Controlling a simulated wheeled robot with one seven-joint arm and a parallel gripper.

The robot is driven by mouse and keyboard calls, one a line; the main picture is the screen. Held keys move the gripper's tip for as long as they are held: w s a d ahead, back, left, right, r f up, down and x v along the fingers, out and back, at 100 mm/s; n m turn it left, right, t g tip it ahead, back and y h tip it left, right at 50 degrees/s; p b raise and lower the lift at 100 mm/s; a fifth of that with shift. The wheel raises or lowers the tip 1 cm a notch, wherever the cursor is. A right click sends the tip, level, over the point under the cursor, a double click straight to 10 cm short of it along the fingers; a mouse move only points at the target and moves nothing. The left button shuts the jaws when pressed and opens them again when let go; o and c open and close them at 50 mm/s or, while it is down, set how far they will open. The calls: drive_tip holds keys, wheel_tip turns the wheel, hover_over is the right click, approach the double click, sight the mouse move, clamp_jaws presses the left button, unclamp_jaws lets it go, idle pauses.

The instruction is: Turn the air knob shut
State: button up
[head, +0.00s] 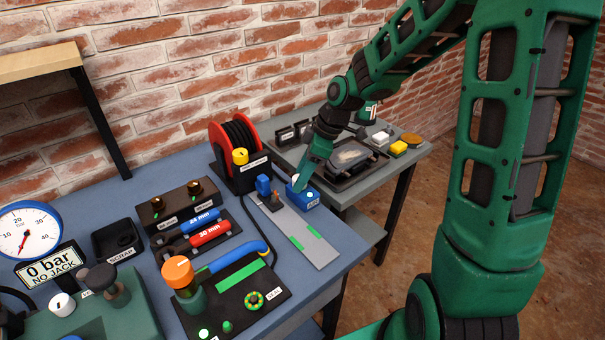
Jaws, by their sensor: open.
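The blue box (307,200) with a white label that seems to read AIR stands at the right end of the blue bench. My green gripper (298,184) reaches down from the upper right, with its tip right at the top of this box. The air knob itself cannot be made out; the gripper covers the top of the box. I cannot tell whether the fingers touch the knob. The jaws are open, though the fingertips are small and partly hidden.
A grey strip plate (322,255) with green marks lies in front of the box. A red-rimmed hose reel (238,148) stands behind left, with a yellow knob (240,156). A gauge (27,230) stands far left. A grey side table (410,158) holds a dark tray.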

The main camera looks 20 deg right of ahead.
drive_tip(key=shift+d, duration=0.1)
drive_tip(key=c, duration=1)
drive_tip(key=shift+c, duration=0.2)
